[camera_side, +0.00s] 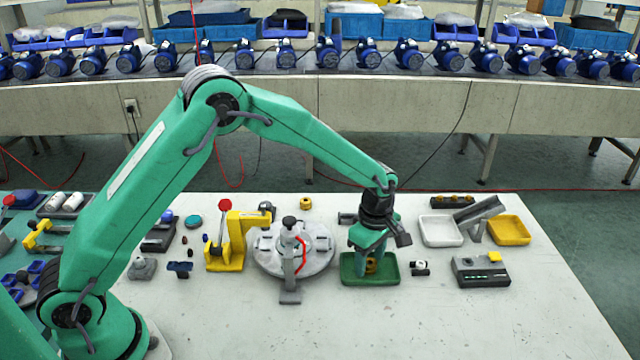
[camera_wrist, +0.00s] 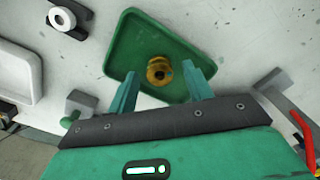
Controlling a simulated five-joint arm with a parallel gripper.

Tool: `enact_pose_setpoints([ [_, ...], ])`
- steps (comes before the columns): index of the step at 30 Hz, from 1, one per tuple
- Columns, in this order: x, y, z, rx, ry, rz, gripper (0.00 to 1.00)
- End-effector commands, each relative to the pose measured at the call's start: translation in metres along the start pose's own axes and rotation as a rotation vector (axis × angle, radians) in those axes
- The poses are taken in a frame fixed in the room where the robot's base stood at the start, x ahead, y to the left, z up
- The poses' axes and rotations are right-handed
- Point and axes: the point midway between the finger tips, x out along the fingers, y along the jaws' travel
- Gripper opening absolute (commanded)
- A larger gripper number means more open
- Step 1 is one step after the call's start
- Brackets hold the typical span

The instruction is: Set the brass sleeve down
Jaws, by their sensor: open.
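The brass sleeve (camera_wrist: 159,70) is in the green tray (camera_wrist: 195,55) in the wrist view, a small golden ring with a dark hole. In the side view the sleeve (camera_side: 371,265) shows low between my fingers, partly hidden by them, over the green tray (camera_side: 386,272). My gripper (camera_side: 370,270) is open, its fingertips down at the tray. In the wrist view the two green fingers of my gripper (camera_wrist: 162,85) stand apart, one on each side of the sleeve, with gaps visible. Another brass ring (camera_side: 306,203) lies behind the round plate.
A round grey fixture (camera_side: 264,266) with an upright post stands left of the tray. A yellow press (camera_side: 230,240) is farther left. A white tray (camera_side: 440,237), a yellow tray (camera_side: 514,230) and a grey box (camera_side: 485,278) stand to the right. The table's front middle is clear.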

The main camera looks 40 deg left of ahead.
Motion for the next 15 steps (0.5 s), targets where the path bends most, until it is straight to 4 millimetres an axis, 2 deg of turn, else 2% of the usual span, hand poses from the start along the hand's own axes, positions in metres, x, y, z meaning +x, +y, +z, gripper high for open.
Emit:
enact_pose_setpoints([
  [8, -0.025, 0.001, 0.0, 0.0, -0.001, 0.003, 0.51],
  [15, -0.064, 0.001, 0.0, 0.0, -0.001, 0.005, 0.51],
])
